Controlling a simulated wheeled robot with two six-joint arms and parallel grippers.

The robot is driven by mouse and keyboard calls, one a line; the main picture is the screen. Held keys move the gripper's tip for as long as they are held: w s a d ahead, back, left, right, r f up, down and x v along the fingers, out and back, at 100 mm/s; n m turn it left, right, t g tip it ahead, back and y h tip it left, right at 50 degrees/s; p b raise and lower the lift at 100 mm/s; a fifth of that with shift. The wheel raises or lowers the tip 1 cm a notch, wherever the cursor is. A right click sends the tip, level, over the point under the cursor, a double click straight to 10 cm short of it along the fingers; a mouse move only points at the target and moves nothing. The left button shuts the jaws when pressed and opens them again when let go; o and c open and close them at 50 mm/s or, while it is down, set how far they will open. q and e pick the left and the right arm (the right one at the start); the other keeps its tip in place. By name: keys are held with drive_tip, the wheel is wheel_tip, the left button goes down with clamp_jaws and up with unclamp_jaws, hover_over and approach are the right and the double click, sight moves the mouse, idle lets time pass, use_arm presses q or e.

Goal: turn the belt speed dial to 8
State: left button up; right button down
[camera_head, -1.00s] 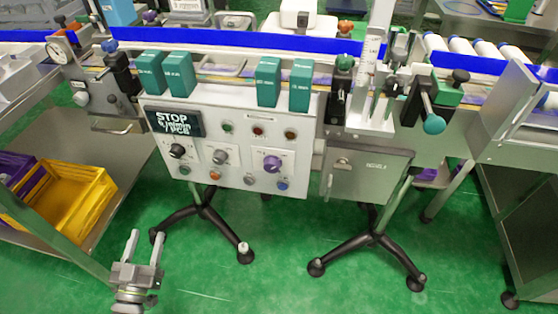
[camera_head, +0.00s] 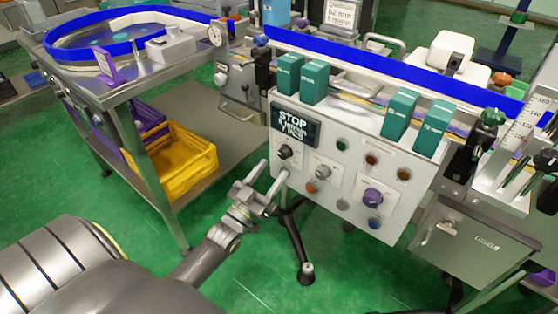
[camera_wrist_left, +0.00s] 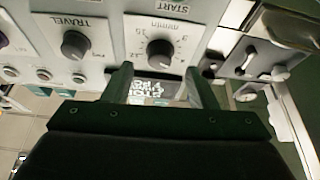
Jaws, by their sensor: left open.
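The white control panel (camera_head: 335,205) carries a black dial (camera_head: 284,152) at its left, below the display (camera_head: 295,124), which reads STOP and m/min. In the left wrist view this dial (camera_wrist_left: 160,53) has a numbered scale marked m/min; I cannot read its exact setting. My left gripper (camera_head: 274,169) is open, just in front of and below the black dial. In the wrist view its two fingertips (camera_wrist_left: 159,73) are spread on either side of the dial's near edge, apart from it. My right gripper is out of view.
A grey dial (camera_head: 322,172), labelled TRAVEL in the wrist view (camera_wrist_left: 75,45), sits beside the black one. A purple dial (camera_head: 372,196) and several buttons lie further right. A steel table (camera_head: 130,85) with a yellow crate (camera_head: 180,165) below stands left.

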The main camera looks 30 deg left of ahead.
sight(281, 158)
use_arm(q)
drive_tip(key=shift+x, duration=2.15)
drive_tip(key=c, duration=1)
